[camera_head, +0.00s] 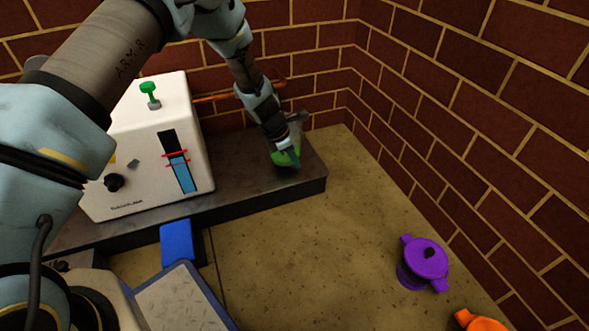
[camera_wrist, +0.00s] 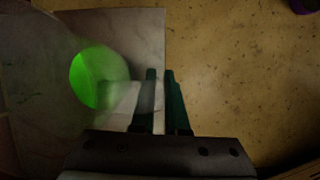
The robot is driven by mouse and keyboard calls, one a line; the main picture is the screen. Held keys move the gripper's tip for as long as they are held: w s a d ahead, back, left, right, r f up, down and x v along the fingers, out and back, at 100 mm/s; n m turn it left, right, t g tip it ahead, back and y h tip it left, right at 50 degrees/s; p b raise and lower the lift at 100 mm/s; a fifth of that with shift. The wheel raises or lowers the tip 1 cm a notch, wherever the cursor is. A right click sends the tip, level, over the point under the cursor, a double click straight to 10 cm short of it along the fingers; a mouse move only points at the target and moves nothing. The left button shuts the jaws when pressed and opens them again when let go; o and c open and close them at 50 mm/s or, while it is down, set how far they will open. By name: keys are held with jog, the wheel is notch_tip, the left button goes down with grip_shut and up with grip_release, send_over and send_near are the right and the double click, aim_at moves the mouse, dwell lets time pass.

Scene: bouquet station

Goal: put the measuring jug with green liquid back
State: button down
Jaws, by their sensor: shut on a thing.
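The measuring jug with green liquid (camera_head: 281,158) is at the right end of the dark grey platform, partly hidden by my gripper. In the wrist view the clear jug (camera_wrist: 95,80) lies left of the fingers, its green liquid showing through. My gripper (camera_head: 291,152) points down at the jug from above. In the wrist view its two dark green fingers (camera_wrist: 161,95) are close together, shut on the jug's side or handle; which part is hard to see. I cannot tell whether the jug touches the platform.
The dark grey platform (camera_head: 235,200) carries a white machine (camera_head: 150,110) with a green knob and a blue level gauge. A purple lidded pot (camera_head: 424,262) and an orange object (camera_head: 478,321) stand right on the tan counter. Brick walls close the back and right. The counter's middle is clear.

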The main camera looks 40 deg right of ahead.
aim_at(295, 167)
jog(key=shift+f+b, duration=0.4)
jog(key=shift+f, duration=1.05)
jog(key=c, duration=0.9)
grip_release()
jog(key=shift+f, duration=0.1)
jog(key=shift+p+v, duration=2.85)
jog(key=shift+v, duration=3.25)
jog(key=shift+d, duration=0.1)
